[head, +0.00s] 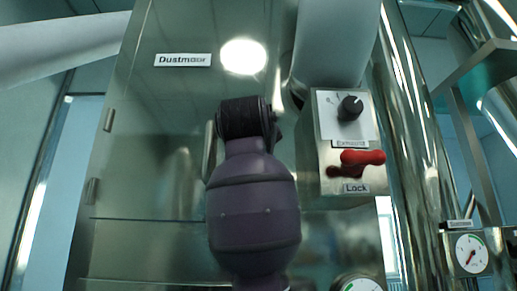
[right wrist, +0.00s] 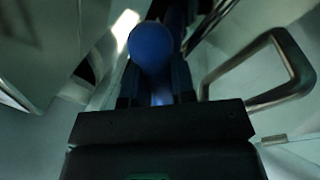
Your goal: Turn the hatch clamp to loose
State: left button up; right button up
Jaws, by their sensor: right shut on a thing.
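In the right wrist view, a blue round-ended handle (right wrist: 152,48), which looks like the hatch clamp's, sits between the dark fingers of my right gripper (right wrist: 156,82). The gripper is shut on it. The clamp's base and its turned position cannot be made out in the dark picture. In the head view, my purple right arm rises in front of the steel hatch (head: 150,190) labelled "Dustmaster". The arm covers the clamp and the fingertips there. My left gripper is in neither view.
A metal bar handle (right wrist: 290,65) stands right of the gripper in the wrist view. In the head view, a control box (head: 322,125) with a black knob (head: 350,108) and a red lock handle (head: 362,158) is right of my arm. Gauges (head: 471,253) sit lower right.

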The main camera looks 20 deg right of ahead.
jog(key=m+g, duration=0.1)
jog(key=m, duration=0.3)
jog(key=shift+m, duration=0.3)
jog(key=shift+m+g+p, duration=0.3)
jog(key=shift+m+p, duration=0.15)
jog(key=shift+m, duration=1.05)
jog(key=o, duration=0.9)
jog(key=b+v, duration=0.2)
jog(key=v, duration=0.9)
jog(key=shift+b, duration=0.35)
